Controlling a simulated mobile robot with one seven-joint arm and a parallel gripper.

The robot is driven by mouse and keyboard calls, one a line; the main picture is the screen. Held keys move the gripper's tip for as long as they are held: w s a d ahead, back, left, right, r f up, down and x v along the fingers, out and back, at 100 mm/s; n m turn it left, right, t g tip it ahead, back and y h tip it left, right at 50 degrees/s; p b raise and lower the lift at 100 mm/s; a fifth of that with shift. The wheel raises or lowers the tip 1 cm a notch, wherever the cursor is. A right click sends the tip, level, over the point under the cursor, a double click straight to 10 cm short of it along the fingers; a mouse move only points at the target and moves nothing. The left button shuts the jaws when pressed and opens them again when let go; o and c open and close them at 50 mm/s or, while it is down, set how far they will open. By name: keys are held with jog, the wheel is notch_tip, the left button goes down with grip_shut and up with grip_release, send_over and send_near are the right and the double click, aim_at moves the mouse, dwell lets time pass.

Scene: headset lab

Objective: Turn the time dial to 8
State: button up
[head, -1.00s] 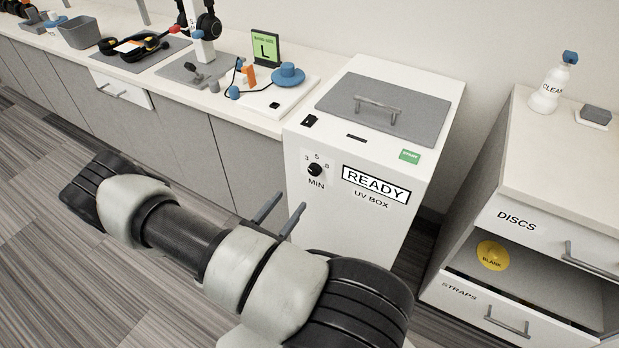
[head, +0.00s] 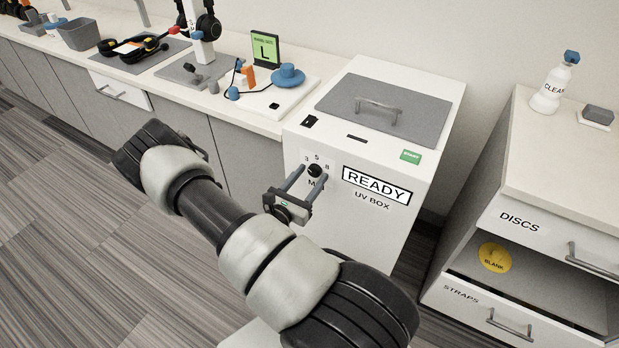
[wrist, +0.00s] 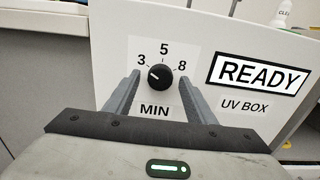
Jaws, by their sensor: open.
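The time dial (wrist: 159,76) is a round black knob on the front of the white UV box (head: 345,228). Its marks read 3, 5 and 8, with MIN below. In the wrist view its white pointer line is turned to the upper left, toward the 3. It also shows in the head view (head: 315,171). My gripper (wrist: 160,82) is open, with one finger on each side of the dial in the wrist view. In the head view my gripper (head: 309,172) reaches up to the dial from below. I cannot tell whether the fingers touch it.
A READY display (head: 376,185) is right of the dial. A green START button (head: 411,156) and a handled grey lid (head: 385,108) are on top of the box. A counter with headset parts stands left. A cabinet with an open drawer (head: 545,281) stands right.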

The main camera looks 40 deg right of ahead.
jog(key=c, duration=1)
jog(key=shift+c, duration=0.2)
jog(key=m, duration=0.4)
jog(key=shift+m+p, duration=0.4)
jog(key=m+p, duration=0.1)
jog(key=m, duration=0.4)
jog(key=shift+w+r, duration=0.1)
jog(key=m, duration=0.4)
jog(key=shift+a+p, duration=0.1)
jog(key=shift+p, duration=0.3)
jog(key=m+p, duration=0.1)
jog(key=m, duration=0.2)
jog(key=shift+m, duration=0.3)
jog(key=m+p, duration=0.1)
jog(key=m, duration=0.5)
jog(key=shift+r+p, duration=0.1)
jog(key=shift+p, duration=0.3)
jog(key=shift+m, duration=0.3)
